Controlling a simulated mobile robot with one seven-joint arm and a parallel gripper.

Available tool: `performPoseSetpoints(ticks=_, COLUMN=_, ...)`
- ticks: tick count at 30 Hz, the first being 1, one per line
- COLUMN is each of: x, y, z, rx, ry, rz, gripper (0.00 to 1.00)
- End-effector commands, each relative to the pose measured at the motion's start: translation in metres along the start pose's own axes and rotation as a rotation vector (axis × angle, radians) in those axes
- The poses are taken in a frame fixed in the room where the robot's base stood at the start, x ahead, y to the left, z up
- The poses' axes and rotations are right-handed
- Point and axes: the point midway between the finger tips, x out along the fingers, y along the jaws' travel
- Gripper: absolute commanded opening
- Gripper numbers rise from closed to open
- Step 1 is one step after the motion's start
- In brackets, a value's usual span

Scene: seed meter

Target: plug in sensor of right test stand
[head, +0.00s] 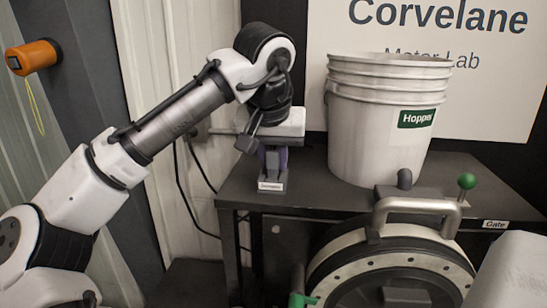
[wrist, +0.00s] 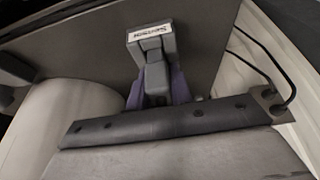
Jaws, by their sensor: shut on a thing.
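A small grey block with a white label (head: 272,186) stands on the front left corner of the dark table. It also shows in the wrist view, with the label upside down (wrist: 149,33); its text is too small to read surely. My gripper (head: 272,160) is directly above and at this block, pointing down. In the wrist view its purple fingers (wrist: 156,90) are on both sides of a grey plug-like piece (wrist: 155,76) and shut on it. The piece meets the labelled block; I cannot tell how deeply it is seated.
A white bucket marked Hopper (head: 385,130) stands right of my gripper. A round drum-like meter with a grey handle (head: 415,205) is in front. A green-knobbed lever (head: 466,182) is near the Gate label. Black cables (head: 190,190) hang left of the table (head: 240,190).

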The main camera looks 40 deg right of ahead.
Motion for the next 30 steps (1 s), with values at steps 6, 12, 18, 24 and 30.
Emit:
performPoseSetpoints(ticks=6, x=0.011, y=0.001, z=0.007, rx=0.005, ry=-0.023, rz=-0.002, gripper=0.0)
performPoseSetpoints(ticks=12, x=0.015, y=0.001, z=0.009, rx=0.006, ry=-0.027, rz=-0.001, gripper=0.0)
performPoseSetpoints(ticks=18, x=0.019, y=0.001, z=0.011, rx=0.006, ry=-0.027, rz=-0.001, gripper=0.0)
performPoseSetpoints(ticks=24, x=0.02, y=0.001, z=0.011, rx=0.005, ry=-0.026, rz=-0.001, gripper=0.0)
performPoseSetpoints(ticks=30, x=0.02, y=0.002, z=0.011, rx=0.005, ry=-0.026, rz=-0.001, gripper=0.32)
